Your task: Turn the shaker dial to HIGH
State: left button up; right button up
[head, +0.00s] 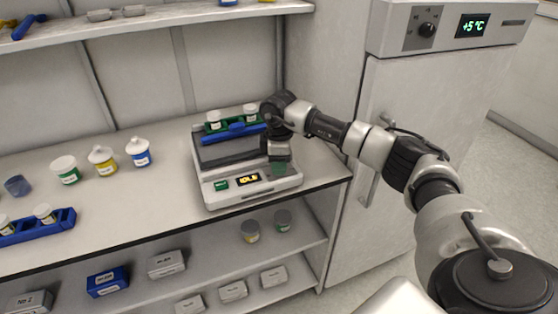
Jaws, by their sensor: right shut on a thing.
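The shaker (208,190) is a white box on the bench with a dark top. Its small display (248,180) glows yellow and seems to read IDLE, beside a green front label or button (221,186). My right gripper (279,160) points down at the right part of the shaker's front and is shut on the shaker dial there. The gripper hides the dial, so its setting cannot be read. My left gripper is out of view.
Several lidded jars (101,160) and a blue rack (62,222) stand to the left. A fridge (411,95) showing +5 °C stands right. A shelf (180,15) runs above.

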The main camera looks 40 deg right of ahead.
dwell(0.4)
jog(key=o, duration=0.8)
jog(key=shift+r, duration=0.1)
jog(key=shift+o, duration=0.6)
jog(key=shift+s+r, duration=0.1)
jog(key=shift+d+r, duration=0.1)
